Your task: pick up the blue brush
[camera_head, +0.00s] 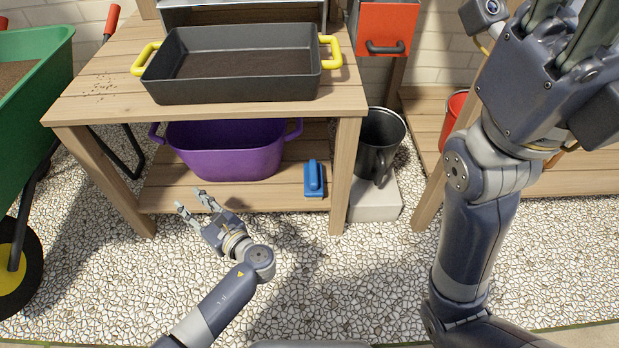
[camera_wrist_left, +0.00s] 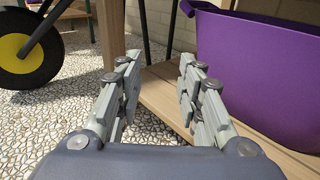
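The blue brush (camera_head: 314,179) lies on the lower shelf of the wooden bench, at its right end, to the right of the purple tub (camera_head: 226,150). My left gripper (camera_head: 193,200) is in front of the shelf's front edge, to the left of the brush and apart from it. In the left wrist view the left gripper (camera_wrist_left: 155,88) has its fingers spread with nothing between them. The brush does not show in that view. My right arm fills the right side of the head view; its fingers run off the top edge, so their opening cannot be made out.
A black tray with yellow handles (camera_head: 238,88) stands on the bench top. The bench's right front leg (camera_head: 343,185) is just right of the brush. A dark metal bucket (camera_head: 377,140) stands beyond that leg. A green wheelbarrow (camera_head: 30,95) is at left. The gravel floor in front is clear.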

